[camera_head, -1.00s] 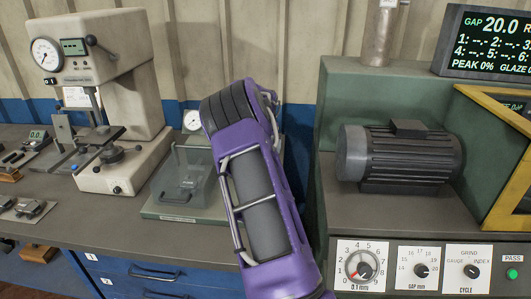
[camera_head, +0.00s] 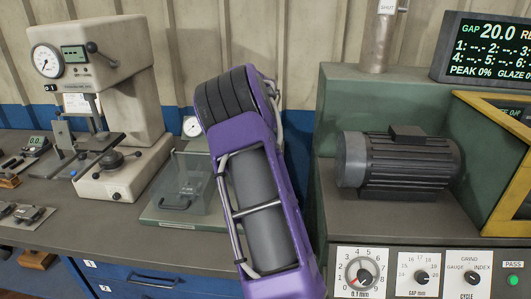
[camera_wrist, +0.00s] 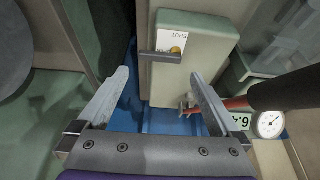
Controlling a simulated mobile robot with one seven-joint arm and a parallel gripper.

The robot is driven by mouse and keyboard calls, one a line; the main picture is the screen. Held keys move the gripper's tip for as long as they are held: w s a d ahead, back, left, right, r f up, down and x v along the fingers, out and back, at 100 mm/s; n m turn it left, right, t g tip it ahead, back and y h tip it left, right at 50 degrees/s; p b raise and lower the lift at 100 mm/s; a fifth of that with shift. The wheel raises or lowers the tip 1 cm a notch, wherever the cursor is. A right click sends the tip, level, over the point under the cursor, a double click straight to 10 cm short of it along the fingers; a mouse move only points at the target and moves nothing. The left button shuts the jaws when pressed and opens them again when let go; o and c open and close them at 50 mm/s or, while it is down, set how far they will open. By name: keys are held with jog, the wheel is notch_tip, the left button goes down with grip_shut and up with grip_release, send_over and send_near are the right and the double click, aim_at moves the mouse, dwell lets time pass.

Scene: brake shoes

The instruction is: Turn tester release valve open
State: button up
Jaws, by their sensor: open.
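In the wrist view a pale green-grey box (camera_wrist: 195,85) carries a white label reading SHUT (camera_wrist: 180,38). A dark lever (camera_wrist: 160,57) sticks out to the left from a brass-coloured pivot beside the label. I take this lever for the release valve. My gripper (camera_wrist: 159,75) is open and empty, with its fingertips on either side of the lever's line. The lever lies beyond the tips; I cannot tell how far, and no contact shows. In the head view my purple arm hides the gripper and this box.
A black grip on a red rod (camera_wrist: 290,90) and a dial gauge (camera_wrist: 269,124) lie right of my gripper in the wrist view. The head view shows a cream tester (camera_head: 130,95) at left, a clear-lidded box (camera_head: 165,190) and a motor (camera_head: 400,165) at right.

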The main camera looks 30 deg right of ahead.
jog(key=v, duration=1.1)
jog(key=shift+r, duration=0.15)
